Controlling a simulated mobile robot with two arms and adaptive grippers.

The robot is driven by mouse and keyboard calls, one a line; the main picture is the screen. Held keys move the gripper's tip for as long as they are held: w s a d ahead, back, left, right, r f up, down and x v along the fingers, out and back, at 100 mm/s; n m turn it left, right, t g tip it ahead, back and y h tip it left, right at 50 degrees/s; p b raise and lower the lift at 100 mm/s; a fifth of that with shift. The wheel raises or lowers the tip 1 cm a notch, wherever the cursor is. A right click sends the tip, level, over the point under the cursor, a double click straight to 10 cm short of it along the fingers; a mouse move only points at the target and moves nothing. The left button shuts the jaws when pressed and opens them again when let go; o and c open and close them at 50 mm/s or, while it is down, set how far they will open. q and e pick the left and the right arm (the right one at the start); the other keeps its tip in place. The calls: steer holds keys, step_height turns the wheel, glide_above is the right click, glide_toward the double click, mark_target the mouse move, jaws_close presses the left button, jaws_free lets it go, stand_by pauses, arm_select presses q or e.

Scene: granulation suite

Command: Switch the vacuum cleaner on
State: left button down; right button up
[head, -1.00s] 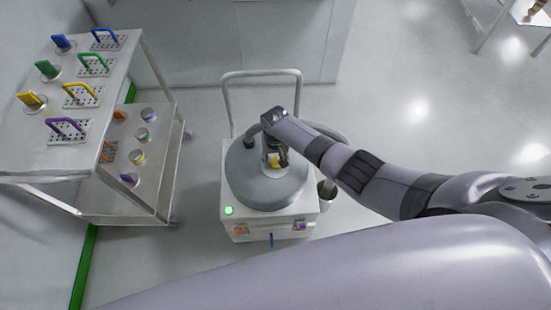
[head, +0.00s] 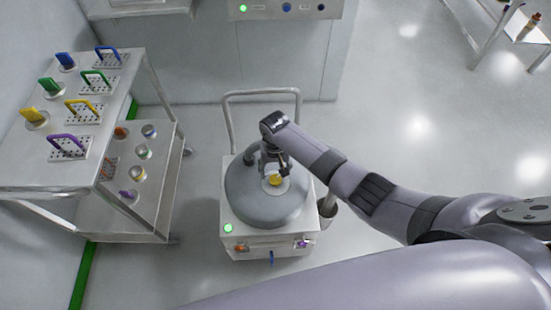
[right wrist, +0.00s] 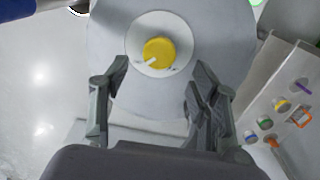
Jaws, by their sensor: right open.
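The vacuum cleaner (head: 240,207) stands on the floor in the middle of the head view, with a grey domed top on a white boxy base. A yellow rotary knob (head: 275,180) sits on a pale round plate on the dome. It also shows in the right wrist view as a yellow knob (right wrist: 159,53) with a white pointer mark. A green light (head: 228,228) glows on the base's front left corner. My right gripper (head: 275,169) is above the dome by the knob. In the right wrist view its fingers (right wrist: 158,84) are apart and empty, with the knob beyond them. My left gripper is out of view.
A steel cart (head: 108,176) with coloured-handled plates and several small containers stands at the left. The vacuum's push handle (head: 229,122) rises behind the dome. A cabinet with a control panel (head: 285,10) stands at the back.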

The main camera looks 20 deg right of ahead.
mark_target(276, 179)
step_height(276, 179, up, 7)
stand_by(0.3)
steer(key=shift+f, duration=0.15)
